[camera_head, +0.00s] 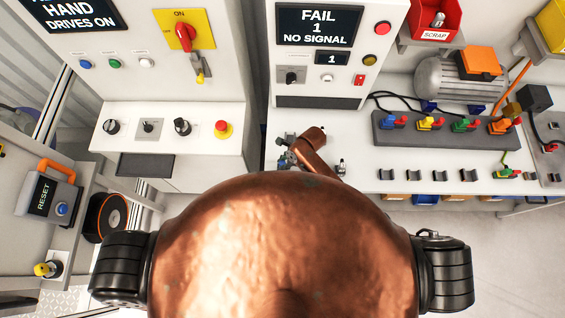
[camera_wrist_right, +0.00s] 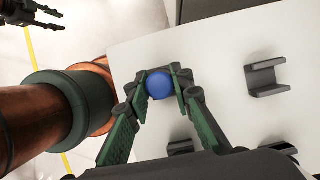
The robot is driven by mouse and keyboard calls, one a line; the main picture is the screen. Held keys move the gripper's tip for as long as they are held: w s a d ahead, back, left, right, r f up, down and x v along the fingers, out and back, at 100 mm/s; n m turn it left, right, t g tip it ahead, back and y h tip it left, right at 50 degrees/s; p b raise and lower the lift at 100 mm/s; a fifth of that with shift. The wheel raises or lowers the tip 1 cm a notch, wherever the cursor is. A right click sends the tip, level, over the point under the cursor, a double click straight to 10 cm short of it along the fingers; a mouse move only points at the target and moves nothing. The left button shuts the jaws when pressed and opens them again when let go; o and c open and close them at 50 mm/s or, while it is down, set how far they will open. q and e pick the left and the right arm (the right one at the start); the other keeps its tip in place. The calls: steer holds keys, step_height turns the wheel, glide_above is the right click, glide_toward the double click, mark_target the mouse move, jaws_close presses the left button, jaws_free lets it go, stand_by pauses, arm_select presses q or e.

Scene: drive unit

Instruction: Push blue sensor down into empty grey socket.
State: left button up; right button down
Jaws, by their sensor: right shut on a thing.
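My right gripper (camera_wrist_right: 160,88) is shut on a round blue thing, which looks like the blue sensor (camera_wrist_right: 160,84), above the white bench top. Grey sockets stand on the bench: one empty socket (camera_wrist_right: 265,77) is right of the gripper in the wrist view, apart from the sensor. In the head view, empty grey sockets (camera_head: 427,174) form a row. My left gripper (camera_wrist_right: 38,14) is at the wrist view's top left, fingers apart and empty.
A grey rack (camera_head: 440,128) with coloured connectors stands behind the socket row, with a motor (camera_head: 458,80) beyond it. A green connector (camera_head: 508,174) sits at the row's right end. A test panel (camera_head: 325,60) reads FAIL 1 NO SIGNAL.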

steer(key=shift+f, duration=0.1)
stand_by(0.5)
steer(key=c, duration=1.6)
jaws_free()
steer(key=shift+a+r+p+v, duration=0.1)
steer(key=shift+a+p+v, duration=0.2)
steer(key=shift+v, duration=2.45)
steer(key=shift+a+r+p+v, duration=0.15)
steer(key=shift+a+v, duration=0.1)
steer(key=shift+v, duration=2.55)
steer(key=shift+a+r+p+v, duration=0.1)
steer(key=shift+a+p+v, duration=0.2)
steer(key=shift+v, duration=2.45)
steer(key=shift+s, duration=0.1)
